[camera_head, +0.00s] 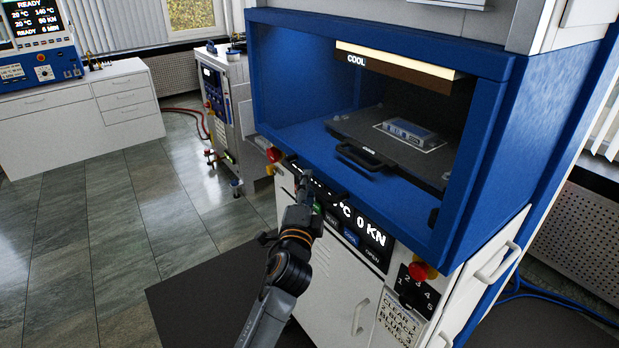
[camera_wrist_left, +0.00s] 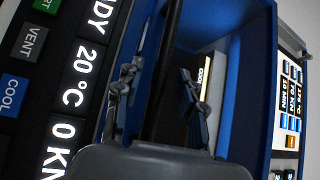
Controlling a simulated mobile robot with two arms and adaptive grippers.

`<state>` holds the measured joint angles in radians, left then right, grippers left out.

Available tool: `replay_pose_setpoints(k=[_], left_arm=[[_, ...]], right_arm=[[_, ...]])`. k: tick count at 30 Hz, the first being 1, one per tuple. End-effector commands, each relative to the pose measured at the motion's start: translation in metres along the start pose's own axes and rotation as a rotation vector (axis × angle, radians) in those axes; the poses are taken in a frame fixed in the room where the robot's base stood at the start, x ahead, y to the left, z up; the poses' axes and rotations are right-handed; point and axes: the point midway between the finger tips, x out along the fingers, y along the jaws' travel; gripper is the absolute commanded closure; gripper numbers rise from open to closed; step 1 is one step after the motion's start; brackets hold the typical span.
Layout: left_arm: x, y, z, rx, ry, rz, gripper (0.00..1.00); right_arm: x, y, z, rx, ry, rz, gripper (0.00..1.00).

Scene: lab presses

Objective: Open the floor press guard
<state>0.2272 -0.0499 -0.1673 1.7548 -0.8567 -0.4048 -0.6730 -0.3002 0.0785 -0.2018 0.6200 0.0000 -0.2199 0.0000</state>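The floor press (camera_head: 385,52) is a large blue-framed cabinet in the head view. Its chamber is visible through the front, with a dark tray (camera_head: 372,138) inside; I cannot make out a separate guard panel. A black handle bar (camera_wrist_left: 166,75) runs along the lower front edge of the chamber. My left gripper (camera_head: 300,172) is at this edge, above the control panel. In the left wrist view its two fingers (camera_wrist_left: 160,98) stand apart, one each side of the bar, with gaps visible. My right gripper is in neither view.
The control panel (camera_head: 362,228) with lit "0 KN" lies just below the gripper. Red knobs (camera_head: 273,154) and (camera_head: 421,271) stick out at its ends. A smaller machine (camera_head: 225,105) stands behind left. Tiled floor (camera_head: 110,215) at the left is clear.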

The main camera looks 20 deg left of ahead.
Motion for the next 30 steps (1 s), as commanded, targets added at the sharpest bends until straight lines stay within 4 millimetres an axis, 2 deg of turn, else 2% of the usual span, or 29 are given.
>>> replay_pose_setpoints(k=[6,16,22,30], left_arm=[[0.019,0.0,0.0,0.0,0.0,0.0,0.61],[0.021,0.001,0.0,0.0,0.0,0.0,0.61],[0.021,0.001,0.0,0.0,0.0,0.0,1.0],[0.021,0.0,0.0,0.0,0.0,0.0,1.0]], right_arm=[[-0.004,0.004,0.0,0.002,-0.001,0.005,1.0],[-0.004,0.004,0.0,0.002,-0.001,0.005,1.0],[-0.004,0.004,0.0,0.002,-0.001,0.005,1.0],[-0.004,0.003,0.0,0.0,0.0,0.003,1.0]])
